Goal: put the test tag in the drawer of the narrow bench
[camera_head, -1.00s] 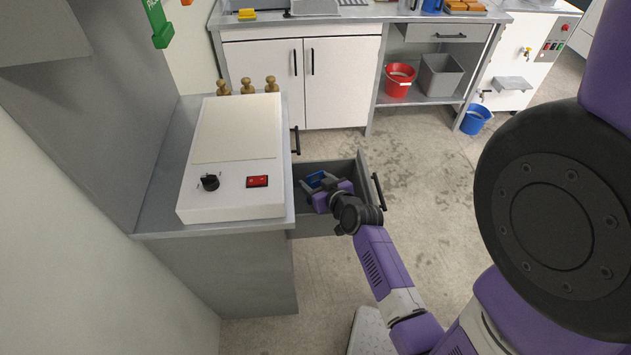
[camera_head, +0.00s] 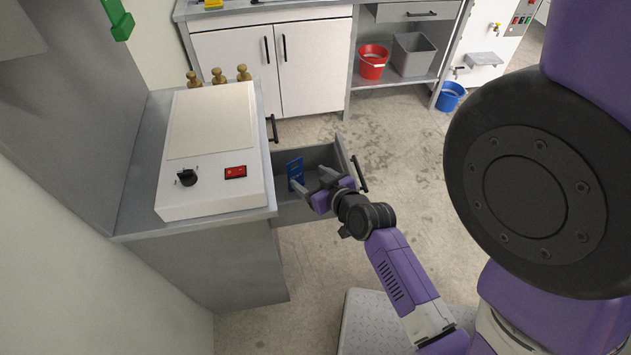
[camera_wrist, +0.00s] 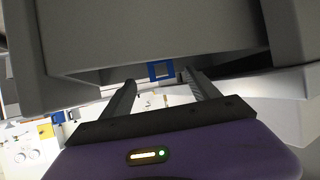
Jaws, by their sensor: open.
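The test tag (camera_head: 295,174) is a small blue piece inside the open drawer (camera_head: 323,156) of the narrow bench (camera_head: 190,254), near the bench side. It also shows as a blue square in the wrist view (camera_wrist: 161,70), just beyond and between my fingertips. I cannot tell whether it lies flat or leans. My gripper (camera_head: 314,183) is open, its two fingers apart and empty, over the drawer and to the right of the tag. The tag looks clear of both fingers. Part of the drawer's inside is hidden behind my gripper.
A white box with a black knob (camera_head: 187,177) and red switch stands on the bench top. The drawer's black handle (camera_head: 359,174) sticks out to the right. A red bucket (camera_head: 372,63), a grey bin (camera_head: 412,55) and a blue bucket (camera_head: 450,97) stand farther back. Open floor lies between.

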